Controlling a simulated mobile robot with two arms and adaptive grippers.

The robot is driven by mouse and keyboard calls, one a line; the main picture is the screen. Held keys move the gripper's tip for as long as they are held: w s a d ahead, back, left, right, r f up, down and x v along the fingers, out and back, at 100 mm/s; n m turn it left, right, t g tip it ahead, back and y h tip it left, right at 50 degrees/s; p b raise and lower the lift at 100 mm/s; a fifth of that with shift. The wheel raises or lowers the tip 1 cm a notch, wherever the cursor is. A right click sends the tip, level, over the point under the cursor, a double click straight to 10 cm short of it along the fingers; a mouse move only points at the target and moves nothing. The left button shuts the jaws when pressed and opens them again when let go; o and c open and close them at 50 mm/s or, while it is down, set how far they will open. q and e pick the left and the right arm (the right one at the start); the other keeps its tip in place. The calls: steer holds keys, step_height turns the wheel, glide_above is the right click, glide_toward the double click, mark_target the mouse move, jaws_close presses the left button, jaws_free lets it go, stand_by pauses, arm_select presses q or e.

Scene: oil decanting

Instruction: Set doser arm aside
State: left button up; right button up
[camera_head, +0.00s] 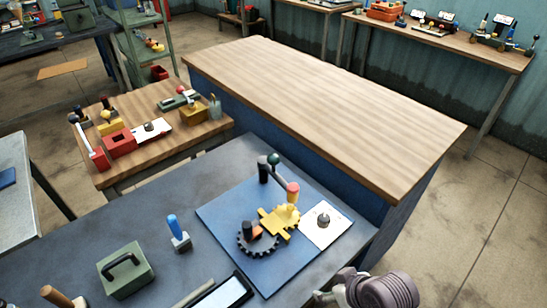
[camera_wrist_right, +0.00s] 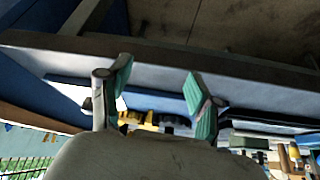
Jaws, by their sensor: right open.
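What looks like the doser arm (camera_head: 279,174) is a grey bar with a green ball, between a dark post (camera_head: 264,173) and a red-topped post (camera_head: 293,191). It stands over the back of a blue mat (camera_head: 225,208) on the near grey table. A yellow toothed piece (camera_head: 281,218) and a dark gear (camera_head: 258,245) are in front of it. My right gripper (camera_head: 325,297) is at the bottom edge, near the table's front right, well apart from the arm. In the right wrist view its two teal-padded fingers (camera_wrist_right: 160,92) are spread and empty. My left gripper is not in view.
A white card (camera_head: 336,225) with a grey knob lies on the mat's right. A blue-handled tool (camera_head: 175,229), a green box (camera_head: 126,270) and a tablet (camera_head: 228,292) sit to the left. A bare wooden bench (camera_head: 320,105) stands behind; a cluttered small table (camera_head: 180,143) is at left.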

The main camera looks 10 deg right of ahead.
mark_target(278, 160)
steer(key=w+r+n+y, duration=0.1)
steer(key=w, duration=0.2)
steer(key=w+a+r+n+t+y, duration=0.1)
steer(key=w+r, duration=0.1)
steer(key=w, duration=0.2)
steer(key=w+a+r+n+t+y, duration=0.1)
steer(key=w, duration=0.3)
steer(key=shift+a+r, duration=0.15)
steer(key=shift+r, duration=0.2)
steer(key=w+r+n+t+y, duration=0.3)
steer(key=w+r, duration=0.9)
steer(key=p+x, duration=0.1)
steer(key=x, duration=0.5)
steer(key=p+x, duration=0.2)
steer(key=x, duration=0.4)
steer(key=shift+w+d+r, duration=0.1)
steer(key=shift+w+d, duration=0.15)
steer(key=shift+x, duration=0.8)
steer(key=shift+s, duration=0.1)
jaws_close()
